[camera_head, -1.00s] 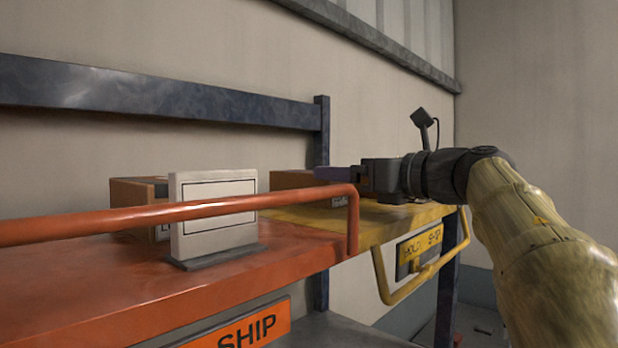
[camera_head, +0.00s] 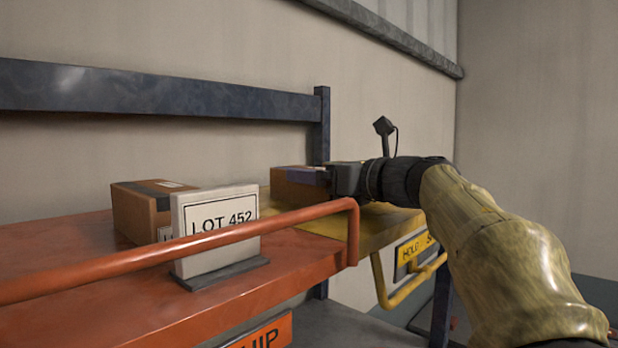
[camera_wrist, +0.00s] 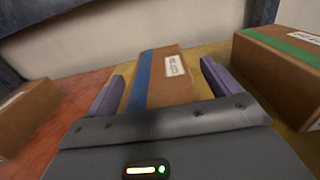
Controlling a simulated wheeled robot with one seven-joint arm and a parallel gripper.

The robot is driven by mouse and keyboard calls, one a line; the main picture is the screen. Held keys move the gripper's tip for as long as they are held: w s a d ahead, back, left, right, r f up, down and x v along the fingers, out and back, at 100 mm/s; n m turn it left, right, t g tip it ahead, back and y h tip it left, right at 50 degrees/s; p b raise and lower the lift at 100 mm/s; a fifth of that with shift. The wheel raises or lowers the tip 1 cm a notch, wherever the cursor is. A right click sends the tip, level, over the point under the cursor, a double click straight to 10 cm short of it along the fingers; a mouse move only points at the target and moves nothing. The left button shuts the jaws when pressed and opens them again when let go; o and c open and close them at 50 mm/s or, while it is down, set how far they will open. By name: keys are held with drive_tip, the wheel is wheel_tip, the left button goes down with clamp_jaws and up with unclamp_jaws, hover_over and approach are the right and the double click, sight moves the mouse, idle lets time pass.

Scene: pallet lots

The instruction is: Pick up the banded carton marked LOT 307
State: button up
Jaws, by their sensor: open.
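A brown carton with a blue band (camera_wrist: 143,80) and a white label lies on the yellow shelf section, between my gripper's fingers in the wrist view. Its label print is too small to read. My gripper (camera_wrist: 162,86) is open, with one purple finger on each side of the carton; I cannot tell whether they touch it. The head view shows this carton (camera_head: 290,190) partly hidden by my gripper (camera_head: 312,176). A green-banded carton (camera_wrist: 280,75) lies to the right. A carton with a dark band (camera_head: 142,212) sits on the orange section, its label unreadable.
A white sign reading LOT 452 (camera_head: 215,228) stands on the orange shelf (camera_head: 110,300) before the dark-banded carton. An orange rail (camera_head: 300,216) runs along the front edge. The yellow section (camera_head: 375,228) carries a HOLD plate. A wall stands close behind.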

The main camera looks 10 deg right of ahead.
drive_tip(key=shift+s, duration=0.1)
idle(0.3)
drive_tip(key=c, duration=1.1)
drive_tip(key=shift+c, duration=0.2)
drive_tip(key=shift+r, duration=0.15)
wheel_tip(320, 180, up, 10)
drive_tip(key=shift+f+p, duration=0.1)
drive_tip(key=shift+p, duration=0.45)
